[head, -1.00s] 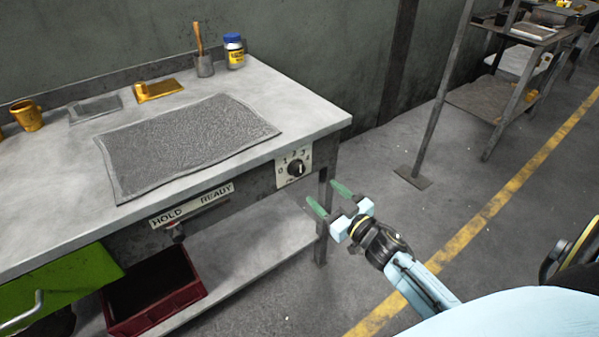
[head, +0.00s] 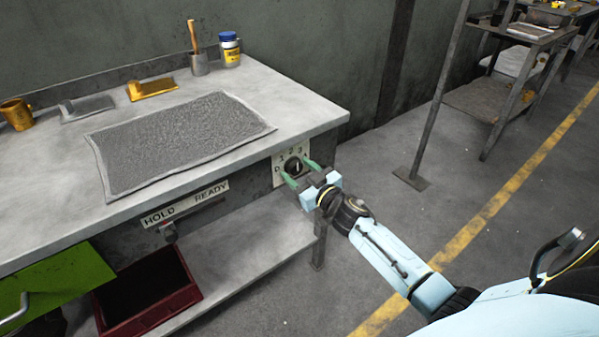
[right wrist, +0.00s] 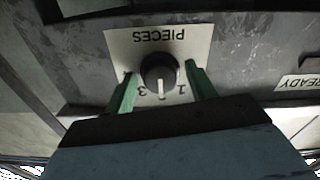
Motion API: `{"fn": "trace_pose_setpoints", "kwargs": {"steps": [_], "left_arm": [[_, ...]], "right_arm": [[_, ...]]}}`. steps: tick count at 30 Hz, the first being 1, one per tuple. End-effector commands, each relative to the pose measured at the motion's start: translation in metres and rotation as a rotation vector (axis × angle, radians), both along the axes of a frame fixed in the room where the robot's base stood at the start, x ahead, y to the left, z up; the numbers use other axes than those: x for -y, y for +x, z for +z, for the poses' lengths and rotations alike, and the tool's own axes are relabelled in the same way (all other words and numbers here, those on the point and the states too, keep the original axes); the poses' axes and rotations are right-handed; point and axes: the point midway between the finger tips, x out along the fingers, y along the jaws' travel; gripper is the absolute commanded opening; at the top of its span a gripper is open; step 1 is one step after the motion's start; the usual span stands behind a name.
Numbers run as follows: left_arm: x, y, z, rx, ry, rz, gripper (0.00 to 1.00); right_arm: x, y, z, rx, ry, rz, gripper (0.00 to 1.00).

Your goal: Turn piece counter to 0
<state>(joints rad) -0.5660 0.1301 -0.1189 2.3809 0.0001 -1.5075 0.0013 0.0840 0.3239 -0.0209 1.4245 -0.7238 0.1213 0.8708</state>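The piece counter is a black round knob (head: 293,167) on a white plate on the bench's front, near its right end. The plate carries numbers and, in the right wrist view, the upside-down word PIECES (right wrist: 158,35). There the knob (right wrist: 158,72) has a white pointer line aimed at the partly hidden mark between 1 and 3. My right gripper (head: 297,171) is at the plate, its green fingers on either side of the knob. In the right wrist view a gap shows between the knob and each finger. My left gripper is not in view.
A HOLD/READY label (head: 186,204) and a small lever (head: 168,231) sit left of the knob on the bench front. The bench top (head: 300,115) overhangs the knob. A dark red bin (head: 150,314) stands on the lower shelf.

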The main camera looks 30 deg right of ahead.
Motion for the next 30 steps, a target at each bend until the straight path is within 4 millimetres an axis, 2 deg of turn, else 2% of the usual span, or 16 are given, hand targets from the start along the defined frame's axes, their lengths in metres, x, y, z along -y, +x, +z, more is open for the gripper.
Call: {"fn": "trace_pose_setpoints", "kwargs": {"steps": [1,7,19,30], "left_arm": [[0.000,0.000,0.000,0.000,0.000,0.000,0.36],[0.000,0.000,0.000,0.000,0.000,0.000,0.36],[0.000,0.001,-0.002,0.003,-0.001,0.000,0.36],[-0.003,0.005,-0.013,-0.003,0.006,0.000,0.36]], "right_arm": [[0.000,0.000,0.000,0.000,0.000,0.000,0.49],[0.000,0.000,0.000,0.000,0.000,0.000,0.24],[0.000,0.000,0.000,0.007,-0.081,0.000,0.24],[0.001,0.000,0.001,0.031,-0.382,-0.001,0.24]]}}
